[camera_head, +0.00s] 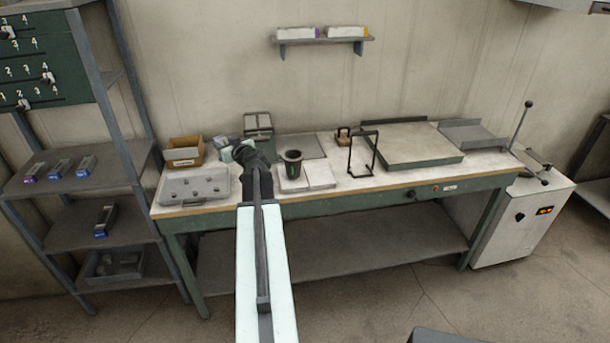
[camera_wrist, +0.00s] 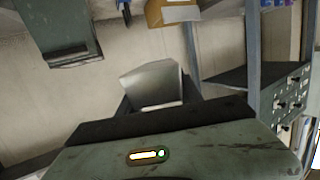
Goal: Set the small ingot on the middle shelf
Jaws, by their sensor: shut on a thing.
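My gripper (camera_head: 228,150) is above the left part of the workbench, near the cardboard box. In the wrist view a pale silver block, seemingly the small ingot (camera_wrist: 152,82), is held just beyond the dark front edge of my gripper. In the head view I cannot clearly make the block out from the pale fingers. The rack on the left has a middle shelf (camera_head: 70,232), below and left of my gripper. One dark ingot with a blue label (camera_head: 105,220) lies on that shelf, with bare room to its left.
The rack's upper shelf (camera_head: 45,187) holds several labelled ingots. Its low shelf holds a grey tray (camera_head: 115,265). The cardboard box (camera_head: 183,151), a grey mould plate (camera_head: 194,187) and a dark cup (camera_head: 293,163) stand on the bench. A rack post (camera_head: 120,125) borders the shelves.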

